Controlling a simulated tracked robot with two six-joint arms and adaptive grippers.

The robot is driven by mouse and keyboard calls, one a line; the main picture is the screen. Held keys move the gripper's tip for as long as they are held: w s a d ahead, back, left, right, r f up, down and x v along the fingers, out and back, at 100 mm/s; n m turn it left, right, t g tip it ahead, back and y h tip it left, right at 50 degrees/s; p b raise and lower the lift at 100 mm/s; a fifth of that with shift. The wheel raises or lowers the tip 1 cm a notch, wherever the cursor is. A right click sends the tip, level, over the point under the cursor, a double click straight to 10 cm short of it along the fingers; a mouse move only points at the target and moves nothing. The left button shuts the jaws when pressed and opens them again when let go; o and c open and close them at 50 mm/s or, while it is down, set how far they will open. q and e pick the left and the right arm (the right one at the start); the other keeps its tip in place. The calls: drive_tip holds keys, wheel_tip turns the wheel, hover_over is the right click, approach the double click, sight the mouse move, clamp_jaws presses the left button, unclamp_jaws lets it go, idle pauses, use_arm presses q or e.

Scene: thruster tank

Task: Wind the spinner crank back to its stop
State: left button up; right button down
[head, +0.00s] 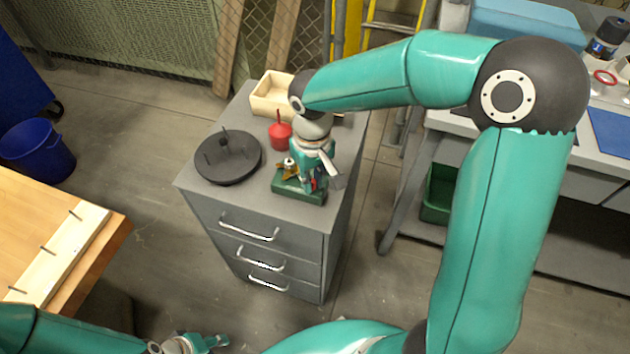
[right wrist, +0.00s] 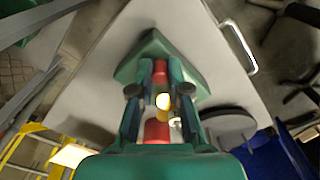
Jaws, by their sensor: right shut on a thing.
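The spinner (head: 290,187) has a green base and small brass and red parts, and stands near the front right of the grey cabinet top. My right gripper (head: 317,177) comes down over it from above and hides much of it. In the right wrist view my right gripper (right wrist: 160,88) is shut on a red piece (right wrist: 160,68), which looks like the crank's handle, above the green base (right wrist: 147,48). The crank arm itself is mostly hidden, so its angle cannot be told. My left gripper (head: 208,343) is low at the bottom edge, away from the cabinet; its jaw opening is unclear.
A black round disc with pegs (head: 228,164) lies left of the spinner. A red can with a thin spout (head: 280,134) and an open wooden box (head: 268,103) stand behind. The grey cabinet (head: 260,221) has free room at its front left edge.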

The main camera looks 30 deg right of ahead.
drive_tip(key=shift+w+a+m, duration=0.1)
drive_tip(key=shift+w+m, duration=0.1)
drive_tip(key=shift+m, duration=0.3)
drive_tip(key=c, duration=1.1)
unclamp_jaws()
drive_tip(key=shift+s, duration=0.1)
wheel_tip(320, 180, up, 12)
